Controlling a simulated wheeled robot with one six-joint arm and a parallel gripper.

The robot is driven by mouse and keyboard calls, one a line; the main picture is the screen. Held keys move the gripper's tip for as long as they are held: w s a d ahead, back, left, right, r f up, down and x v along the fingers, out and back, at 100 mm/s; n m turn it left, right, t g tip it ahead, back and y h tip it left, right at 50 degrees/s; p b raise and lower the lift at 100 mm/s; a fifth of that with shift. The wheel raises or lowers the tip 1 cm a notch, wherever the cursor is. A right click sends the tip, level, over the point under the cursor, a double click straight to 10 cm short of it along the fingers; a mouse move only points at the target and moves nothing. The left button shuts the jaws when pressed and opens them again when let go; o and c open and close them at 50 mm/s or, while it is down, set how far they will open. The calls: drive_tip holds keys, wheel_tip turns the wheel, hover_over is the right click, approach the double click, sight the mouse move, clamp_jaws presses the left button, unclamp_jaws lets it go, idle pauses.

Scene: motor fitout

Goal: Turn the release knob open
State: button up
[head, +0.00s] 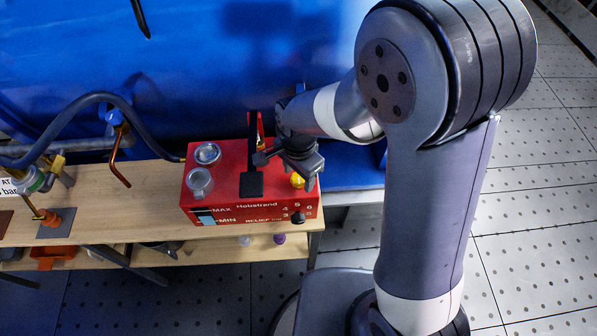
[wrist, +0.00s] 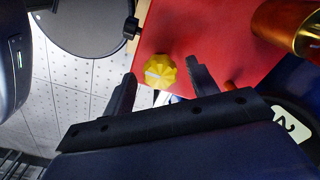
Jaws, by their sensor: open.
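The red pump unit (head: 225,215) stands on the wooden bench. A yellow faceted knob (head: 297,181), which I take for the release knob, sits on its red top near the right end, partly hidden by my gripper. In the wrist view the yellow knob (wrist: 160,72) has a pale mark on its face. My gripper (head: 288,168) is over the right part of the unit. In the wrist view my gripper (wrist: 161,82) is open, with one finger on either side of the knob in the picture. I cannot tell whether either finger touches it.
A black lever (head: 252,160) rises from the unit beside my gripper. Round gauges (head: 206,153) sit at its left. A black knob (head: 297,218) is on its front face. A brass cylinder (wrist: 290,25) is near the knob. A dark hose (head: 65,115) arches at left.

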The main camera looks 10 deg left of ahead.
drive_tip(key=shift+c, duration=0.4)
drive_tip(key=c, duration=0.9)
drive_tip(key=shift+n, duration=0.3)
drive_tip(key=n+b, duration=0.1)
drive_tip(key=n, duration=0.3)
drive_tip(key=shift+n, duration=0.3)
drive_tip(key=n+b, duration=0.1)
drive_tip(key=n, duration=0.3)
drive_tip(key=shift+n, duration=0.3)
drive_tip(key=n, duration=0.7)
drive_tip(key=shift+b, duration=0.35)
drive_tip(key=n, duration=0.6)
drive_tip(key=shift+n, duration=0.4)
